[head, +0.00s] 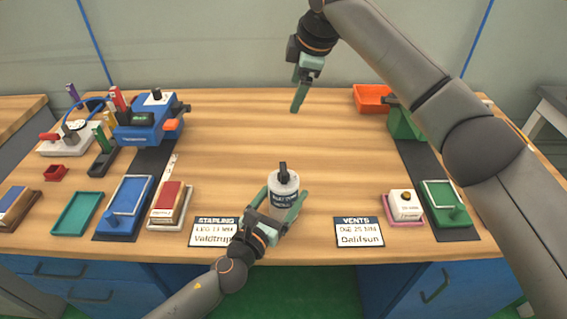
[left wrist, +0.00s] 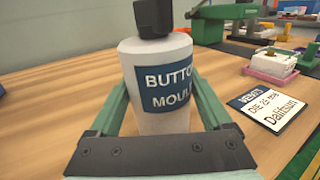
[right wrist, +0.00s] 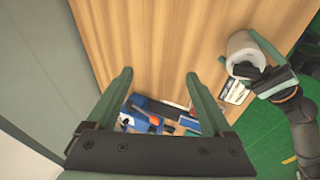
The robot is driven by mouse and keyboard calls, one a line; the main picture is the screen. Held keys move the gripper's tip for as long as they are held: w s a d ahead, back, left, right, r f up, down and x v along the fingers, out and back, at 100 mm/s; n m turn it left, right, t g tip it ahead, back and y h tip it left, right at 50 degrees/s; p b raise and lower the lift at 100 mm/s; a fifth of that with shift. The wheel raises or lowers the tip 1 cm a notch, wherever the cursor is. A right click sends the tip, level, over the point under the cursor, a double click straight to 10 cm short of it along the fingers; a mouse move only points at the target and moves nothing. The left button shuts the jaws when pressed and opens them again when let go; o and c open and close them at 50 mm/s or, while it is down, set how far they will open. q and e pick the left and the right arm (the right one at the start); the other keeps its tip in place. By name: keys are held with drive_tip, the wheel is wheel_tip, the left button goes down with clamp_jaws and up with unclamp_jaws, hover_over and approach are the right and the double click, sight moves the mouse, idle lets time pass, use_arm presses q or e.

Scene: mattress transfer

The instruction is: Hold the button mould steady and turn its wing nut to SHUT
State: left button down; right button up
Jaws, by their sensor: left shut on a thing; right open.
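The button mould (head: 284,194) is a white cylinder with a dark blue label, standing upright near the front middle of the table. It fills the left wrist view (left wrist: 160,90), its label reading "BUTTO... MOUL...". A black wing nut (head: 283,172) sits on its top; its SHUT mark cannot be read. My left gripper (head: 275,208) is shut on the mould's sides, low on its body. My right gripper (head: 298,94) is open and empty, above the far part of the table, well behind the mould. The mould also shows in the right wrist view (right wrist: 243,50).
A "STAPLING" card (head: 213,232) and a "VENTS" card (head: 358,232) lie either side of the mould. A blue machine (head: 146,122) and trays stand left. An orange bin (head: 372,98) and green press (head: 405,123) stand right. The middle of the table is clear.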

sight(284, 168)
use_arm(q)
drive_tip(key=shift+r, duration=0.15)
use_arm(e)
drive_tip(key=s+a+r+n+g+h, duration=0.1)
drive_tip(key=s+a+g+h, duration=0.2)
drive_tip(key=s, duration=0.8)
drive_tip(key=shift+g+y, duration=0.4)
drive_tip(key=shift+g, duration=0.3)
wheel_tip(284, 168, down, 12)
drive_tip(key=shift+s+d+r, duration=0.1)
drive_tip(key=shift+s+d, duration=0.05)
clamp_jaws()
